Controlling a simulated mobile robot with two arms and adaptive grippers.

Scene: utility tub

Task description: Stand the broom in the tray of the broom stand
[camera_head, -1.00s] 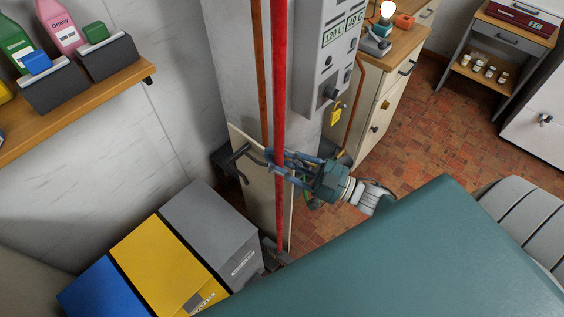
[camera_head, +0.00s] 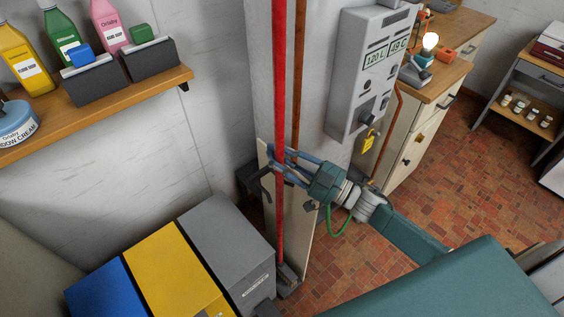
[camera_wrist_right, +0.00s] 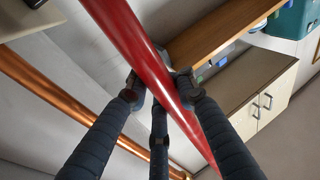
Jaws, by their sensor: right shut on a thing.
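The broom's long red handle (camera_head: 279,90) stands nearly upright in the head view and runs out of the top of the frame. My right gripper (camera_head: 280,165) is shut on the handle at about mid-height of the view. In the right wrist view the fingers (camera_wrist_right: 157,92) close around the red handle (camera_wrist_right: 128,35). The broom stand is a pale upright panel (camera_head: 301,222) behind the handle, with a dark tray (camera_head: 290,287) at its foot. The handle's lower end reaches down by the tray. I cannot tell whether the broom head is in it. My left gripper is not in view.
A copper pipe (camera_head: 296,80) runs up the pillar just behind the handle. Grey, yellow and blue bins (camera_head: 225,240) stand close on the left. A grey control box (camera_head: 368,70) hangs at the right. A shelf (camera_head: 120,104) with bottles is at upper left. Tiled floor (camera_head: 450,180) is free at right.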

